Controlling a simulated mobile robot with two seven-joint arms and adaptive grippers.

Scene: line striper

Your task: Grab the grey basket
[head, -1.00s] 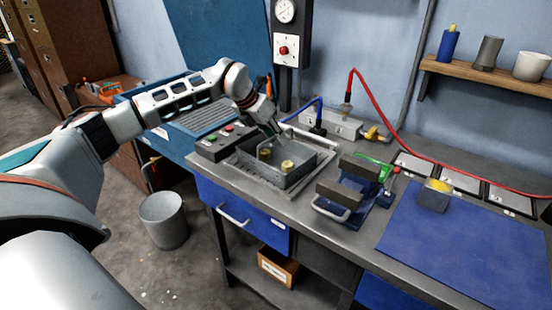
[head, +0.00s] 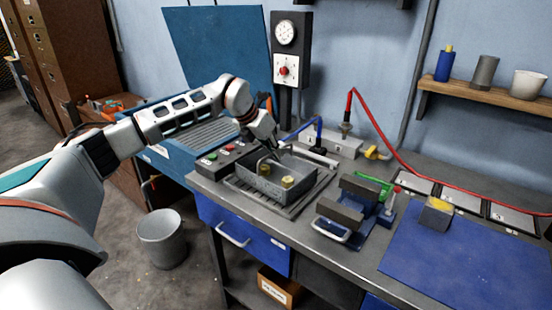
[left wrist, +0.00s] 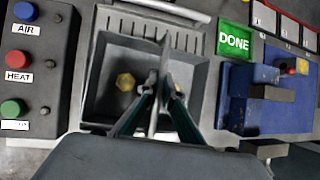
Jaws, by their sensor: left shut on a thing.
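The grey basket (head: 262,187) is a rectangular bin with brass-coloured pieces in it. It sits on a ribbed drain tray (head: 237,186) on the bench and looks level. My left gripper (head: 272,150) reaches down over the basket from behind left. In the left wrist view, my left gripper (left wrist: 160,88) is shut on the thin upright middle part of the grey basket (left wrist: 190,72), with a finger on each side. One brass piece (left wrist: 125,82) shows left of the fingers; another is mostly hidden by them. My right gripper is out of view.
A button box (head: 220,156) stands left of the basket. A blue vise (head: 350,208) and a green DONE sign (left wrist: 234,39) are to the right. Behind are a grey block (head: 340,141) and hoses. A blue mat (head: 450,260) covers the bench's right side.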

